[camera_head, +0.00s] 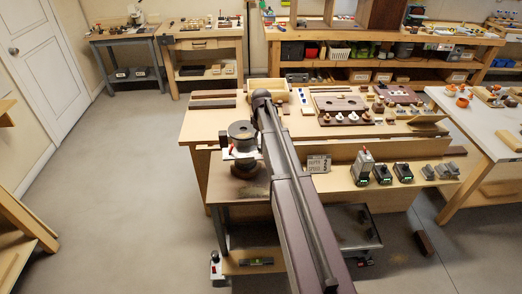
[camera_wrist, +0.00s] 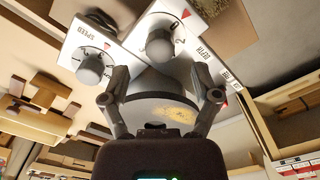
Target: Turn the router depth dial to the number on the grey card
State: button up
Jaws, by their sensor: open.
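In the wrist view the depth dial (camera_wrist: 160,46) is a grey round knob on a white plate with numbers and a red triangle mark. A second grey knob, the speed dial (camera_wrist: 91,69), sits on its own white plate to the left. My gripper (camera_wrist: 159,76) is open, its two fingertips apart on either side below the depth dial, with nothing held between them. Whether they touch the dial cannot be told. In the head view the router (camera_head: 241,131) is partly hidden by my arm. The grey card (camera_head: 318,164) stands right of my arm; its number looks like 2, but the print is small.
The wooden bench (camera_head: 215,123) carries a pale tray and wooden boards. Several small devices (camera_head: 382,173) stand on the lower front shelf right of the card. A white table (camera_head: 470,118) is at the right. Open floor (camera_head: 110,190) lies to the left.

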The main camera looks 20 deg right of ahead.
jog(key=shift+f+b, duration=1.8)
jog(key=shift+f, duration=0.25)
grip_shut()
